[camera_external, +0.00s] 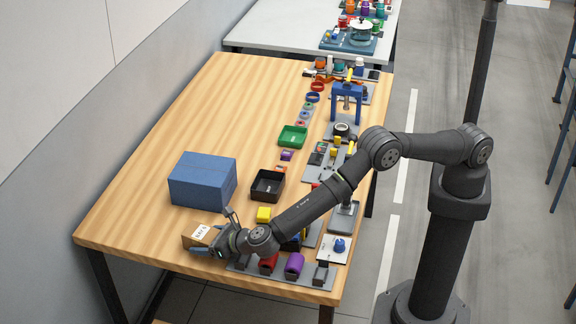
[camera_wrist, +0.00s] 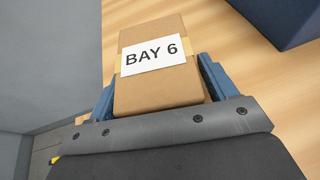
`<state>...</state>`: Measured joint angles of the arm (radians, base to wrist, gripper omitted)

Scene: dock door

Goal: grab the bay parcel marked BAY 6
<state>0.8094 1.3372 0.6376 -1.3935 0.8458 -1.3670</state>
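The bay parcel (camera_wrist: 165,88) is a brown cardboard box with a white label reading BAY 6, and it fills the middle of the wrist view. In the external view the parcel (camera_external: 189,239) is at the table's near left end, in front of the big blue box. My gripper (camera_wrist: 160,85) has one blue finger on each side of the parcel, both close against its sides; it looks shut on it. The gripper also shows in the external view (camera_external: 207,242). The parcel's underside is hidden, so I cannot tell whether it rests on the table.
A large blue box (camera_external: 203,181) stands just behind the parcel. Red and purple (camera_external: 294,264) pieces sit near the front edge. The table's left side is clear.

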